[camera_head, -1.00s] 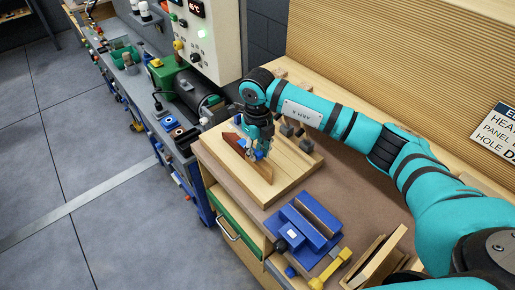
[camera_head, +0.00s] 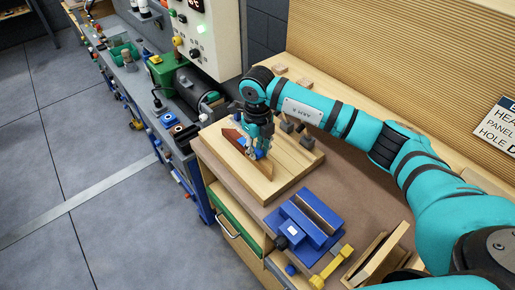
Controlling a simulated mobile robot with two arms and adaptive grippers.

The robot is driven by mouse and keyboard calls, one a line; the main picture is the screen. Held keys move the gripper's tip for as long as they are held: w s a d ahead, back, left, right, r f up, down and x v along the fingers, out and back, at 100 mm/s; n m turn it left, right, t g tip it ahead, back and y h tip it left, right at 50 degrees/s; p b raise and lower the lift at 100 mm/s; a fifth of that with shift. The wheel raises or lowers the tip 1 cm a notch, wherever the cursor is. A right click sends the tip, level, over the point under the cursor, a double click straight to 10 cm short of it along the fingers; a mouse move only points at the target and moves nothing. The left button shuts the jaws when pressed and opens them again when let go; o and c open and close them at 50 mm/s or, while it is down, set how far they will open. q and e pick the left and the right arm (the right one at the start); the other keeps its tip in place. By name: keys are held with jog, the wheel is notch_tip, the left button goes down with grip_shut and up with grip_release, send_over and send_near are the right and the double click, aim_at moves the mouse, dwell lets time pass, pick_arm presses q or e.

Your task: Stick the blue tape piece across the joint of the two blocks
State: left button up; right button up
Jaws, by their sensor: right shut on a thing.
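Two blocks lie end to end on a thick wooden board (camera_head: 283,183): a red-brown one (camera_head: 231,136) and a lighter wooden one (camera_head: 264,181). My right gripper (camera_head: 256,154) points down over the place where they meet and hides most of the joint. It is shut on a small blue piece (camera_head: 261,154), which looks like the tape. I cannot tell whether the tape touches the blocks. My left gripper is not in view.
A blue vise-like fixture (camera_head: 310,222) stands in front of the board, with a yellow tool (camera_head: 331,268) and a wooden tray (camera_head: 381,262) nearby. Small dark-headed tools (camera_head: 298,135) stand behind the gripper. A control box (camera_head: 212,38) hangs at the back.

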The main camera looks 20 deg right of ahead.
jog(key=shift+f, duration=0.15)
dwell(0.4)
jog(key=o, duration=0.8)
notch_tip(320, 180, up, 12)
dwell(0.4)
